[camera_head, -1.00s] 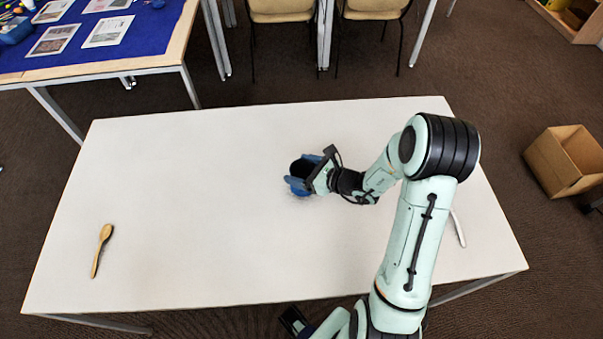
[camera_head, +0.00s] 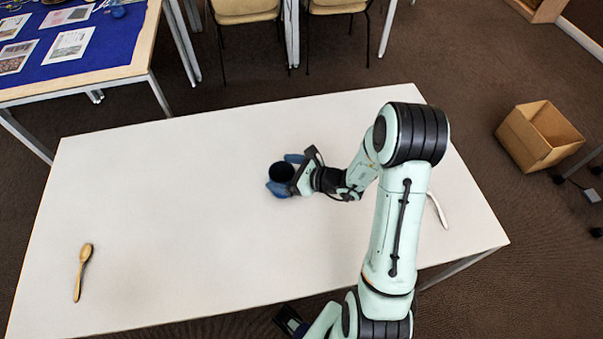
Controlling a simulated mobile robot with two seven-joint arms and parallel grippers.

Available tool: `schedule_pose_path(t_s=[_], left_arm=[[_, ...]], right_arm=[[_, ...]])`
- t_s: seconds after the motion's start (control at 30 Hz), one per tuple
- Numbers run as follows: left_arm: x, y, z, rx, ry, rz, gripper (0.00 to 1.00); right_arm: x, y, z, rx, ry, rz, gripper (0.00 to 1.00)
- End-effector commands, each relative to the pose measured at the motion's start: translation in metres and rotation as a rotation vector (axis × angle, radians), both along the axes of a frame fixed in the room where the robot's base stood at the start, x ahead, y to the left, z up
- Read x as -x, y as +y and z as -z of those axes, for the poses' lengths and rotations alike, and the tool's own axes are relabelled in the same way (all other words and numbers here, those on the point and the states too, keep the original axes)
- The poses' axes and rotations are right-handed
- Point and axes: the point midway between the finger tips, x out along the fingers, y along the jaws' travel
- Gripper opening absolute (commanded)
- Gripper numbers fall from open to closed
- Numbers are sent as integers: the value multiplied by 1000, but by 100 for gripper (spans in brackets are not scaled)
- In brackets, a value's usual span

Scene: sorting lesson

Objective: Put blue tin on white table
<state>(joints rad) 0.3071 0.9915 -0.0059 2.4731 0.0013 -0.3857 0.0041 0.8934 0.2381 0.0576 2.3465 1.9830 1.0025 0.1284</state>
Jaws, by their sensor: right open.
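The blue tin (camera_head: 281,172) stands on the white table (camera_head: 170,220), a little right of the middle. Its dark round opening faces up. My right gripper (camera_head: 284,175) is open around the tin, with a blue finger on its far side and one on its near side. I cannot tell whether the fingers touch it. A dark part at the bottom edge may be my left gripper (camera_head: 291,320); its jaws cannot be made out.
A wooden spoon (camera_head: 83,272) lies at the table's left end. A white utensil (camera_head: 438,209) lies on the right, partly behind my arm. Chairs (camera_head: 245,8) and a blue-topped table (camera_head: 100,60) stand beyond. A cardboard box (camera_head: 530,145) is on the floor at right. The table's left half is mostly clear.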

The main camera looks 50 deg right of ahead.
Motion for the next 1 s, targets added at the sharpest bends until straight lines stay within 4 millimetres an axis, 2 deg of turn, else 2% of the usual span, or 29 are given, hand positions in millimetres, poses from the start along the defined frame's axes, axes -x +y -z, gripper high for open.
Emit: schedule_pose_path(t_s=[0.3,0.5,0.67,1.0], left_arm=[[-1,0,-2,0,-1,0,43],[-1,0,-3,0,-1,0,43],[-1,0,-4,0,-1,0,43],[-1,0,-4,0,-1,0,43]], right_arm=[[62,-13,-27,2,0,4,100],[88,-18,-38,1,-1,2,100],[96,-19,-41,0,-1,0,100],[96,-19,-41,0,-1,0,100]])
